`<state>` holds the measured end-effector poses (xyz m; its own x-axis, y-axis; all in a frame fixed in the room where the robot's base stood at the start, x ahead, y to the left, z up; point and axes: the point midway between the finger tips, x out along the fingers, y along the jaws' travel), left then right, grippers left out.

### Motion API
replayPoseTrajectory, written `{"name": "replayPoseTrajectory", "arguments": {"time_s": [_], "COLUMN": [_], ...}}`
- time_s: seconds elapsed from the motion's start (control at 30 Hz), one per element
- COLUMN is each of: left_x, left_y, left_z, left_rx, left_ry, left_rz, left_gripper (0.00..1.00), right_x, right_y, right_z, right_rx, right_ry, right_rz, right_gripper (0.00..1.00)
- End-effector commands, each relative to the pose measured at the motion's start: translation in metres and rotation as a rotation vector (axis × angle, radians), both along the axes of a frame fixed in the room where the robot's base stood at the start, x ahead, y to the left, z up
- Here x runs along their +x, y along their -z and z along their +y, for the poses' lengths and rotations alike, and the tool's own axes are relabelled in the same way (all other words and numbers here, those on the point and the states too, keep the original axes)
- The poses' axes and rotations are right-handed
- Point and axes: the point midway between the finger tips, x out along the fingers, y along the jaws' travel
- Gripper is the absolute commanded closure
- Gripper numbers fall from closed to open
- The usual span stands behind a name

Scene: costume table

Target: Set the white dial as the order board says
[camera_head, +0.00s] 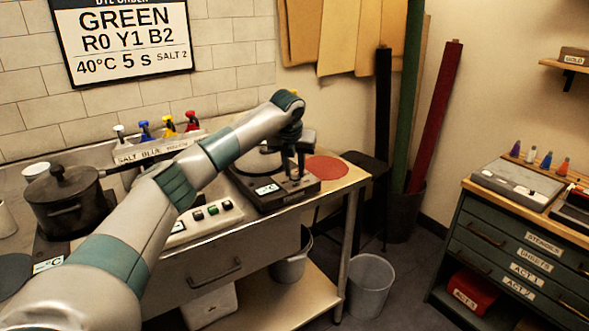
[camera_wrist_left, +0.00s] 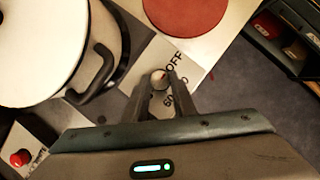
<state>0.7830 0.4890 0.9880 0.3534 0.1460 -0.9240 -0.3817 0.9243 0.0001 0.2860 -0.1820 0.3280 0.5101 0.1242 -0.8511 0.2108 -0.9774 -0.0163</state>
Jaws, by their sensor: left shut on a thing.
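The order board (camera_head: 125,40) on the tiled wall reads GREEN, R0 Y1 B2, 40°C, 5 s, SALT 2. In the left wrist view, the small round white dial (camera_wrist_left: 159,78) sits on the hot plate's front, by a white label (camera_wrist_left: 188,76) with OFF and a partly covered 60. My left gripper (camera_wrist_left: 159,88) is shut on the dial, one finger on each side. A small reddish mark shows on the dial toward OFF; its exact setting is hard to read. In the head view, my left gripper (camera_head: 298,172) is at the right hot plate (camera_head: 275,197) and hides the dial. My right gripper is not in view.
A red disc (camera_head: 327,168) lies to the right. A lidded dark pot (camera_head: 68,205) stands at the left, and a panel with coloured buttons (camera_head: 205,219) lies in front.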

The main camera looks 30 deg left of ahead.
Motion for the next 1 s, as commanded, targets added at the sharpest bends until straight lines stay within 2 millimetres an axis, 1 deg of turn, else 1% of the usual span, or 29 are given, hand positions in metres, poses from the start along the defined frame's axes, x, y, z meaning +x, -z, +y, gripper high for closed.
{"name": "replayPoseTrajectory", "arguments": {"time_s": [0.27,0.47,0.77,0.97,1.0], "left_x": [0.0,0.0,0.0,0.0,0.0], "left_y": [-0.001,-0.001,-0.002,-0.003,-0.003], "left_z": [0.001,0.002,0.005,0.006,0.007], "left_rx": [0.0,0.0,-0.001,-0.001,-0.002], "left_ry": [0.041,0.134,0.372,0.559,0.597], "left_rz": [-0.001,-0.001,-0.001,-0.003,-0.003], "left_gripper": [0.98,0.98,0.98,0.98,0.98], "right_x": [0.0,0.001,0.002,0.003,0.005], "right_y": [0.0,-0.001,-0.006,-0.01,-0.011], "right_z": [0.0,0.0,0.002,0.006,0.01], "right_rx": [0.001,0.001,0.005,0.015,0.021], "right_ry": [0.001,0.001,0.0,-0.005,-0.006], "right_rz": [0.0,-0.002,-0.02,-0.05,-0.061], "right_gripper": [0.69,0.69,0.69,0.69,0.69]}}
